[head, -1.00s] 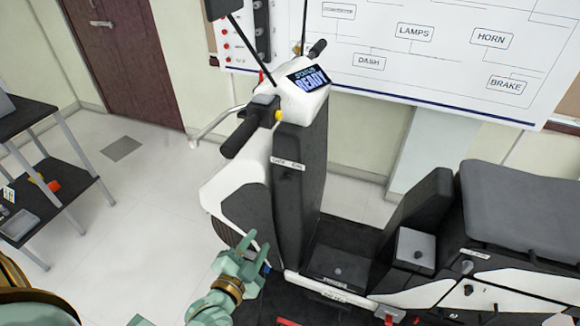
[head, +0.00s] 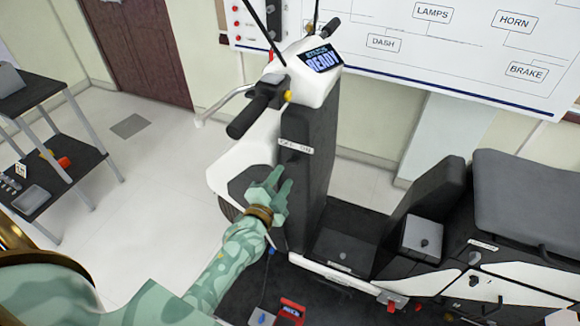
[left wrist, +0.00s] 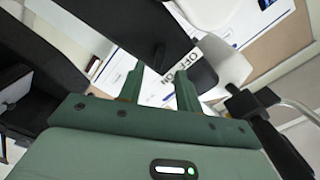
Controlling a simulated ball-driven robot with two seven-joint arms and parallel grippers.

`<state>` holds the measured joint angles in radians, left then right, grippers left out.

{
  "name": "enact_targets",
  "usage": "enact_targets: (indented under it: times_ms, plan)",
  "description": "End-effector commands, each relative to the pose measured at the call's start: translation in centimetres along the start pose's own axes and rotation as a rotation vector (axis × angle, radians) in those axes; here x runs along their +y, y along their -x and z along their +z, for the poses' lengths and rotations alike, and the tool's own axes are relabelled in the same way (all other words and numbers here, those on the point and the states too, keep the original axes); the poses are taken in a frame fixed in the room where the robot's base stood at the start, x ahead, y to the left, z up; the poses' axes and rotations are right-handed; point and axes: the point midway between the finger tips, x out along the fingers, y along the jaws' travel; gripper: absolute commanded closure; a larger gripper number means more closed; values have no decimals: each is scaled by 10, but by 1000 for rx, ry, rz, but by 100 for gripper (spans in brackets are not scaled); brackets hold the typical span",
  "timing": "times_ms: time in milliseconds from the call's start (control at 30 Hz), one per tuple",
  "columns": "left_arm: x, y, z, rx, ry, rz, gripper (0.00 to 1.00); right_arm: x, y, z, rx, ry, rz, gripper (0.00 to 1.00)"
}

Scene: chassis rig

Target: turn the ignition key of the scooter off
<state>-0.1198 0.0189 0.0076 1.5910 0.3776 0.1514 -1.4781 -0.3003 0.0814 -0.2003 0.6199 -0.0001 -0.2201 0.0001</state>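The white and black scooter (head: 312,115) stands in the middle of the head view. Its dark front column carries an OFF/ON label (head: 295,147), with the small dark ignition key (head: 293,158) just below it. I cannot tell which way the key points. The scooter's display (head: 322,62) reads READY. My left gripper (head: 281,180) is open and empty, a little below the key and in front of the column. In the left wrist view, the dark key (left wrist: 158,56) shows beyond the gap between the spread left fingers (left wrist: 158,88), beside the label. My right gripper is not in view.
The handlebar grip (head: 247,118) juts out above my left gripper. The seat (head: 528,200) and footwell lie to the right. A red device (head: 291,310) lies on the dark floor mat. A shelf cart (head: 60,170) stands at left, with open floor between.

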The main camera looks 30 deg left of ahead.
Motion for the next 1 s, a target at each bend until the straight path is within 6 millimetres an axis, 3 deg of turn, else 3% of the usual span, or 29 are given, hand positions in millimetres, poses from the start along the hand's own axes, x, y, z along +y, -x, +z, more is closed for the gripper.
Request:
enact_targets:
  times_ms: [100, 300, 667, 800, 1000]
  plan:
    - [0, -26, 0, 1, 0, -3, 65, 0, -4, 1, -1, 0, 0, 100]
    - [0, -50, 1, 0, 0, 0, 65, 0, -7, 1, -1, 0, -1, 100]
    - [0, -56, 0, -1, 0, 0, 65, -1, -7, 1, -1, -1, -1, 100]
    - [0, -56, 0, -1, 0, 0, 100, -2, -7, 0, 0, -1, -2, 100]
    - [0, -55, 0, -1, 6, 0, 99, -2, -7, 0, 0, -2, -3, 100]
